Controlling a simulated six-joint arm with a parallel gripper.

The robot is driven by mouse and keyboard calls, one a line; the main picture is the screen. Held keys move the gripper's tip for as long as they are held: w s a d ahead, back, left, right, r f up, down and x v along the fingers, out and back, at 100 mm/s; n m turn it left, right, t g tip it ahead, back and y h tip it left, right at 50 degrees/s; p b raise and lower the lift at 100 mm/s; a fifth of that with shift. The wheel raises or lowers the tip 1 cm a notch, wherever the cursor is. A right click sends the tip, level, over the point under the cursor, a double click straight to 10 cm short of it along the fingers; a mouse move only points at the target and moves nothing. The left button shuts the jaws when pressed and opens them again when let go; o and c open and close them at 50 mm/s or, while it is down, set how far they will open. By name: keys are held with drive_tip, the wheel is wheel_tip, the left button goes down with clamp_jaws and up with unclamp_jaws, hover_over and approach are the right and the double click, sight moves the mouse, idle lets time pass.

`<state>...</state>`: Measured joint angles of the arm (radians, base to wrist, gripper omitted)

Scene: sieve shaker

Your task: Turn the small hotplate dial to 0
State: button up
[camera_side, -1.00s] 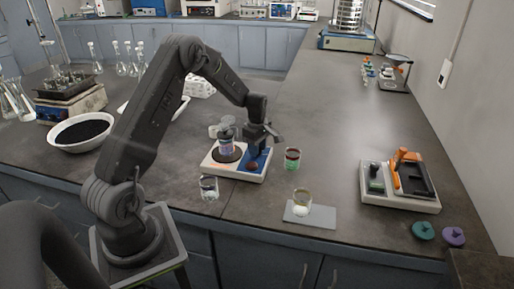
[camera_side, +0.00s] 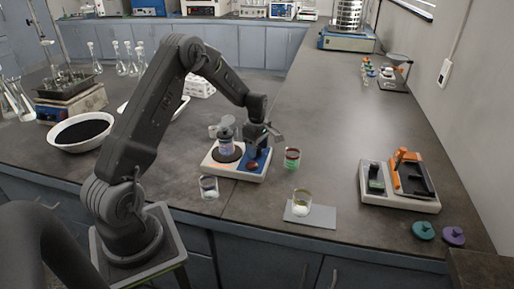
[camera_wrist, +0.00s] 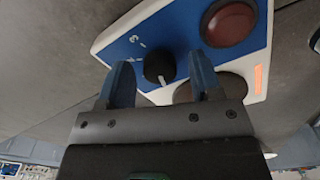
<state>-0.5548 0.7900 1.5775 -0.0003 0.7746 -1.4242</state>
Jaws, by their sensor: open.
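The small hotplate (camera_side: 215,166) is a white base with a blue control panel (camera_side: 262,156), standing near the bench's front. Its black dial (camera_wrist: 159,66) shows in the wrist view, with a white pointer line toward the bottom of the picture and white scale marks beside it. My gripper (camera_wrist: 160,74) is open, one blue-grey finger on either side of the dial; I cannot tell whether either touches it. In the side view my gripper (camera_side: 262,143) is over the blue panel and the dial cannot be made out.
A red-brown round knob (camera_wrist: 229,23) sits on the panel close to the dial. A bottle (camera_side: 226,146) stands on the hotplate's dark disc. Beakers stand close by at left (camera_side: 208,187), right (camera_side: 292,158) and front right (camera_side: 302,201).

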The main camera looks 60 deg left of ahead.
wheel_tip(320, 180, up, 14)
idle(0.5)
drive_tip(key=s+d+r+m+t, duration=0.1)
drive_tip(key=s+d+r+m, duration=0.35)
drive_tip(key=d, duration=0.35)
drive_tip(key=s+d+r+m+t, duration=0.1)
drive_tip(key=s+d+r+m, duration=0.2)
drive_tip(key=d+r+m, duration=0.3)
drive_tip(key=s+d+m+t, duration=0.3)
drive_tip(key=s+d+m, duration=0.9)
drive_tip(key=s, duration=0.4)
drive_tip(key=shift+s+d+r+t, duration=0.2)
drive_tip(key=shift+d+t, duration=0.1)
